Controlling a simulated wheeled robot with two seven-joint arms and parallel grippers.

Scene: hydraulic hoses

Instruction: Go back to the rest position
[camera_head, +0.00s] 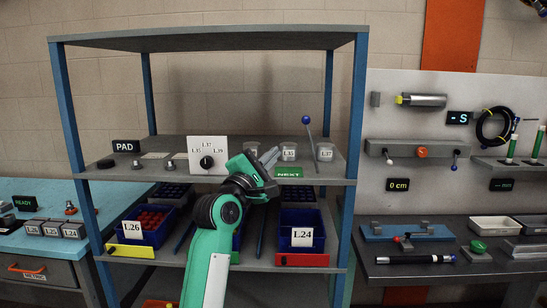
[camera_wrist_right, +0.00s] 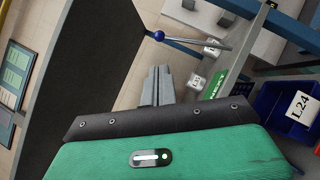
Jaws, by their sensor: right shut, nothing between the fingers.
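My right arm reaches up from the bottom middle in the head view. Its gripper (camera_head: 269,156) is at the shelf's upper board, just above the green NEXT label (camera_head: 288,172). In the right wrist view the two grey fingers (camera_wrist_right: 157,85) lie together, with nothing between them. A lever with a blue ball (camera_head: 306,120) stands just right of the gripper; it also shows in the right wrist view (camera_wrist_right: 159,35), beyond the fingertips. I cannot tell whether the gripper touches anything. My left gripper is not in view.
The blue-posted shelf (camera_head: 262,182) holds a dial plate (camera_head: 207,155), small labelled cups (camera_head: 325,152), an L26 bin (camera_head: 146,224) and an L24 bin (camera_head: 301,229). A turquoise bench (camera_head: 30,194) stands left. A grey workbench (camera_head: 400,270) with a hose and tools stands right.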

